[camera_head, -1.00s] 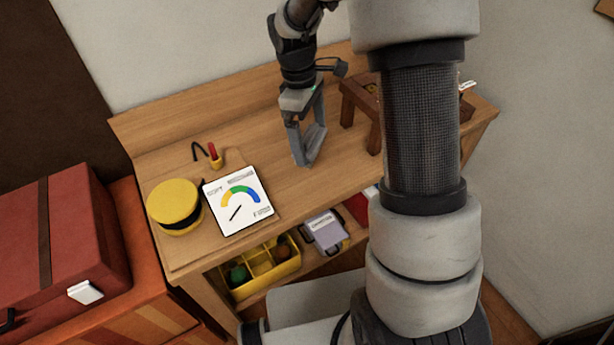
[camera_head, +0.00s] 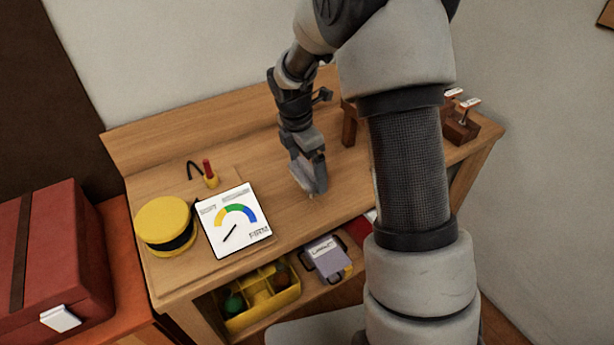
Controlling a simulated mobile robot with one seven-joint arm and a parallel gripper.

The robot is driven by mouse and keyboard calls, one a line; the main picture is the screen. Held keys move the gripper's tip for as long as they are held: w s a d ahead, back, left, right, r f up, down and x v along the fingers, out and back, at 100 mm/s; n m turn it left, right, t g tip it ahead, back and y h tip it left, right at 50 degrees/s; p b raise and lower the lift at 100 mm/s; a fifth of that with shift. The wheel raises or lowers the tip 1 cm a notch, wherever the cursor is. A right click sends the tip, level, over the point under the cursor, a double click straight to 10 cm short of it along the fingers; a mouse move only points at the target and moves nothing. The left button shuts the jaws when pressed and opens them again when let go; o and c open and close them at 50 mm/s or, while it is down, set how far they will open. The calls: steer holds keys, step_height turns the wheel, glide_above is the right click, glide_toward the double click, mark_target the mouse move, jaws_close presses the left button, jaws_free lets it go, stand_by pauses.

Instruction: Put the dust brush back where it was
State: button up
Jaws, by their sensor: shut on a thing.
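My gripper (camera_head: 312,192) points down at the bare middle of the wooden workbench (camera_head: 266,188), right of the dial card. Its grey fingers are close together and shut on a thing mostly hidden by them. I take it to be the dust brush, but its shape cannot be made out. The fingertips are at or just above the bench top; I cannot tell if they touch it. No dust brush shows elsewhere on the bench.
A white dial card (camera_head: 238,222), a yellow round thing with a black band (camera_head: 165,224) and a small red-and-yellow item (camera_head: 210,174) are at left. A brown wooden stand (camera_head: 349,125) is behind my arm. Below are a yellow bin (camera_head: 262,310) and a grey case (camera_head: 326,259).

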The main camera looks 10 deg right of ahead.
mark_target(307, 176)
steer(key=shift+f, duration=1.4)
steer(key=shift+f, duration=0.15)
steer(key=o, duration=0.7)
